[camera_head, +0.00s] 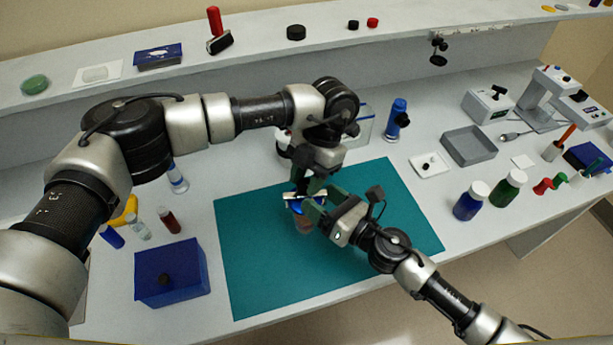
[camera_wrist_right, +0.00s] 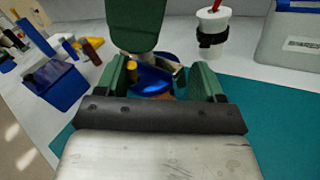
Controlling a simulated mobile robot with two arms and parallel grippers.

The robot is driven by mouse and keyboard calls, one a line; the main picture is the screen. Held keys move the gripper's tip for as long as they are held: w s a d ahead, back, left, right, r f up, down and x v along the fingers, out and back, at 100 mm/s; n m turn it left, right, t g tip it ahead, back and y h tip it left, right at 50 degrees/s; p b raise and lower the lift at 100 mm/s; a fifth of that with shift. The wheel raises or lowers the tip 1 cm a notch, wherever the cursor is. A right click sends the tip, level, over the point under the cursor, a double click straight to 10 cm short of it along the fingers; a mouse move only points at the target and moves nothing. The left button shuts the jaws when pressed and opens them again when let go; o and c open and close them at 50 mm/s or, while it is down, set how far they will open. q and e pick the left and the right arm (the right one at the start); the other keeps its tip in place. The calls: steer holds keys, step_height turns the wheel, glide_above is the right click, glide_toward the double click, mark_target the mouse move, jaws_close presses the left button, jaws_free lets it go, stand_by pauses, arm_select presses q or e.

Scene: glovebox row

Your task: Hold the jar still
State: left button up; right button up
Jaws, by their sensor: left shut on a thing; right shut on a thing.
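A small jar with a brownish body (camera_head: 303,226) stands on the teal mat (camera_head: 250,270), mostly hidden by my grippers. Its blue lid (camera_head: 295,208) also shows in the right wrist view (camera_wrist_right: 152,82). My right gripper (camera_head: 318,215) has its green fingers on either side of the jar and is shut on it; the fingers flank it in the wrist view (camera_wrist_right: 163,84). My left gripper (camera_head: 306,192) comes down from above and is shut at the blue lid. A pale strip crosses there; its nature is unclear. The exact contact is hidden.
A blue box (camera_head: 172,272) and small vials stand left of the mat. A blue bottle (camera_head: 471,201) and a green bottle (camera_head: 508,189) stand to the right, near a grey tray (camera_head: 468,146). A shelf (camera_head: 250,47) runs along the back. The mat's front is clear.

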arm_select(q)
steer(key=shift+d+m+t+y, duration=0.15)
steer(key=shift+m+t+y, duration=0.15)
steer(key=shift+m, duration=0.7)
steer(key=shift+s, duration=0.1)
steer(key=o, duration=0.9)
steer(key=v, duration=1.2)
steer(key=shift+s, duration=0.1)
